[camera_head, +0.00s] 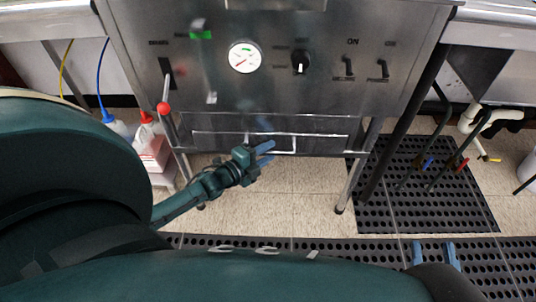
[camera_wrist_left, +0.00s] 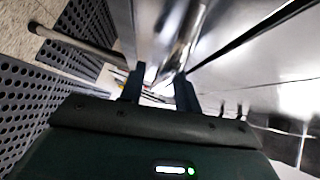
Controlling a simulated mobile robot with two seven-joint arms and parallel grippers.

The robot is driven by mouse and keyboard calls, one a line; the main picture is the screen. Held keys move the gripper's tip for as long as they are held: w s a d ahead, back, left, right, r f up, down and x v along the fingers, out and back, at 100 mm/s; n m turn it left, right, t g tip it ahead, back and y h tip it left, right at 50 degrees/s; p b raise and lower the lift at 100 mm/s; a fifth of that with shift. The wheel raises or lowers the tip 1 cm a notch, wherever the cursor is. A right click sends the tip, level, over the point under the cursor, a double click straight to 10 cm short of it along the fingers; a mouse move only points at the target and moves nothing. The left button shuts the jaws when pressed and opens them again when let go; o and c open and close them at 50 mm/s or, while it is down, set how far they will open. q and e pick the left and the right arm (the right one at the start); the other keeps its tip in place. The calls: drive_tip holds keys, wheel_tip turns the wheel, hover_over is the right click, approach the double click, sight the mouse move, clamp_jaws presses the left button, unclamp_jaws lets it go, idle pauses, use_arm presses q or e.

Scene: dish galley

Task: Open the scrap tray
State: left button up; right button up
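The scrap tray (camera_head: 330,141) is a low metal drawer front under the steel dish machine, and it looks shut. A bright bar handle (camera_head: 294,146) runs along it. My left gripper (camera_head: 264,153) is in front of the handle, with its two blue fingers apart. In the left wrist view, the open fingers (camera_wrist_left: 160,88) point toward a shiny metal bar (camera_wrist_left: 182,40) that lies beyond and between the tips. I cannot tell whether they touch it. My right gripper (camera_head: 434,254) is at the lower right, low over the mat, with its fingers apart and empty.
The machine panel (camera_head: 320,88) carries a gauge (camera_head: 245,57), a dark knob (camera_head: 300,62), switches and a red-knobbed lever (camera_head: 164,107). Machine legs (camera_head: 354,183) stand either side of the tray. Bottles (camera_head: 146,127) sit at left. Perforated mats (camera_head: 425,190) cover floor at right.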

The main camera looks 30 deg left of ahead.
use_arm(q)
drive_tip(key=shift+w+d, duration=0.1)
drive_tip(key=shift+w, duration=0.25)
drive_tip(key=shift+c, duration=0.3)
clamp_jaws()
